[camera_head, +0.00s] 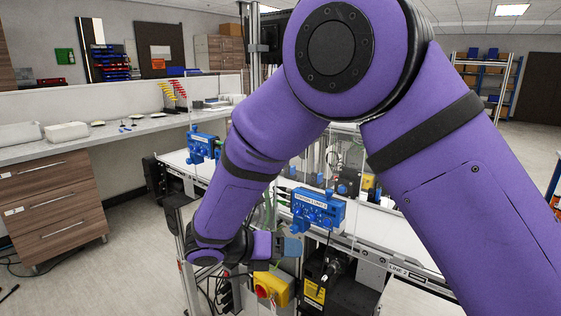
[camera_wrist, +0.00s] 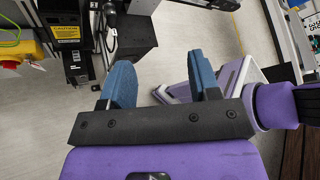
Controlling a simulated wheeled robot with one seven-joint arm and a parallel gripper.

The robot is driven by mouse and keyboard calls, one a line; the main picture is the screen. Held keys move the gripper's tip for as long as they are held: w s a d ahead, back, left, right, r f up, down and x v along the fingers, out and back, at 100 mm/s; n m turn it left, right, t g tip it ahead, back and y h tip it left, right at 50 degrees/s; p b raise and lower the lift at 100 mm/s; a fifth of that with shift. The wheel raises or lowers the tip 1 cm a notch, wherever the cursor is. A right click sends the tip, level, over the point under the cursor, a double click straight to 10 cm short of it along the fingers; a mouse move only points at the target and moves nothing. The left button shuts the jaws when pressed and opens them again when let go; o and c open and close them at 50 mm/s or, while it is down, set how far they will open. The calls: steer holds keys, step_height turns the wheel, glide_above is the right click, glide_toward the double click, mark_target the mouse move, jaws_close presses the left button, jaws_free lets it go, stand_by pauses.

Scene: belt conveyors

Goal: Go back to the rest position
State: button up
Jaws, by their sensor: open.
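My purple arm fills the middle and right of the head view and bends down to the lower centre. In the head view my gripper (camera_head: 291,247) is low, in front of the conveyor and just above a yellow box with a red knob.
The conveyor (camera_head: 391,244) marked LINE 2 runs behind my gripper, with blue units (camera_head: 318,209) on it. The yellow box (camera_head: 270,289) is close below. A counter with wooden drawers (camera_head: 55,205) stands left. The floor (camera_head: 130,262) between is mostly clear.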

steer(key=s+d+r+m+g+y, duration=0.2)
steer(key=s+d+r+m+y, duration=0.1)
steer(key=d+r+m, duration=0.55)
steer(key=s+d+r+m+g+y, duration=0.3)
steer(key=d+r+m, duration=0.3)
steer(key=d, duration=0.5)
steer(key=s+d+r+m+t+y, duration=0.2)
steer(key=s+d+m, duration=0.3)
steer(key=s+m, duration=0.3)
steer(key=s+d+r+m+t+y, duration=0.3)
steer(key=s+d+r+m+y, duration=0.1)
steer(key=s+m, duration=0.4)
steer(key=shift+d, duration=0.5)
